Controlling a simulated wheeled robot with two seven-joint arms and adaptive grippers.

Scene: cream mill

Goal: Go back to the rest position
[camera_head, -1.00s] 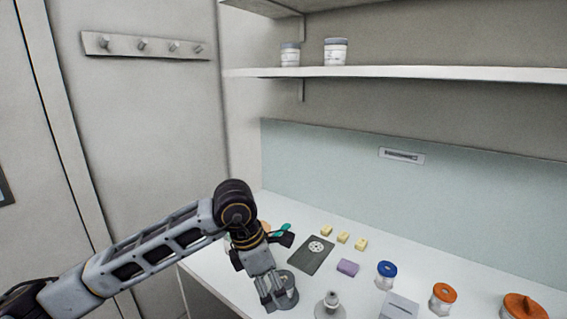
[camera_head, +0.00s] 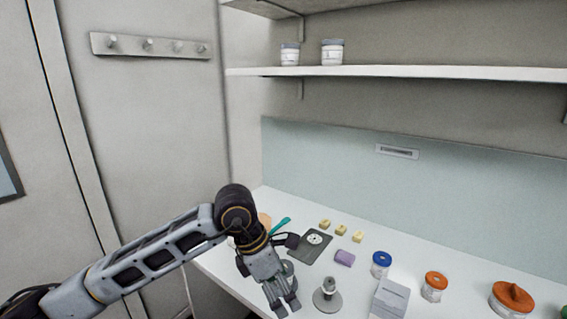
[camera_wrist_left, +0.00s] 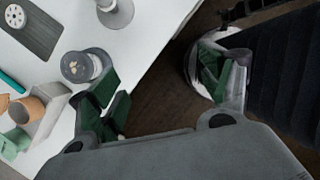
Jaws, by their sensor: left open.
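My left gripper (camera_head: 282,304) hangs fingers-down at the front edge of the white worktop (camera_head: 215,268) in the head view. Its fingers are apart with nothing between them. In the left wrist view the open left gripper (camera_wrist_left: 165,88) has green finger pads, with dark floor between them. In the head view the jar is mostly hidden behind the gripper. My right gripper is in neither view.
A grey round stand (camera_head: 327,300) is just right of the gripper. Behind are a dark board (camera_head: 310,246), a purple block (camera_head: 344,258) and yellow blocks (camera_head: 341,230). A blue-lidded jar (camera_head: 381,265), a grey box (camera_head: 390,297) and orange-lidded jars (camera_head: 434,287) stand farther right.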

